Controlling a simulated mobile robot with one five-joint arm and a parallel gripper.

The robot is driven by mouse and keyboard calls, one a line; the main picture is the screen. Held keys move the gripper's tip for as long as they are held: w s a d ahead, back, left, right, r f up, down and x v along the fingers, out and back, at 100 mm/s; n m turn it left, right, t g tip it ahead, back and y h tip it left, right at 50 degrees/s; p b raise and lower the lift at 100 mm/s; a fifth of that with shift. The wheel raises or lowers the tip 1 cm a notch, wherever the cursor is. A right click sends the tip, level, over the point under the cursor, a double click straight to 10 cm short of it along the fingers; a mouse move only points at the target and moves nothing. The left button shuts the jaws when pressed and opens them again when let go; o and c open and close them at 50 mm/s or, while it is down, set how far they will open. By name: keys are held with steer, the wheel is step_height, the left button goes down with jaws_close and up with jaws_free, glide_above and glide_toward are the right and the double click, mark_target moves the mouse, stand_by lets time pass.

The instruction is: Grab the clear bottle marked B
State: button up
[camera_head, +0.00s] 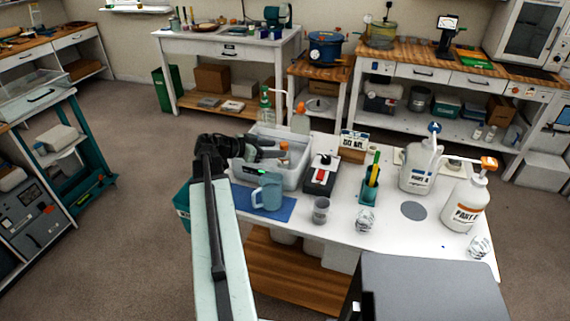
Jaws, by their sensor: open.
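A whitish, translucent bottle (465,203) with an orange pump top stands at the right end of the white table. Its label reads PART and a letter that looks like B, though it is small. A similar bottle (420,166) with a blue top stands to its left, its label reading PART and what looks like A. My gripper (279,150) is open and empty over the clear plastic bin at the table's left, far left of both bottles. Its fingers point right.
On the white table (412,257) are a clear bin (292,177), a blue mug (268,192) on a blue mat, a scale (321,176), a pen holder (368,190), a clear cup (321,211) and crumpled clear pieces. A grey disc (413,210) lies before the bottles.

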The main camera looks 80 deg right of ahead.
mark_target(284, 147)
steer(key=x, duration=0.1)
steer(key=b+x, duration=0.1)
steer(key=x, duration=0.2)
steer(key=shift+d+f+b, duration=0.25)
steer(key=shift+d+b, duration=0.1)
steer(key=shift+d, duration=0.25)
steer(key=shift+s+d, duration=0.25)
jaws_close()
stand_by(0.7)
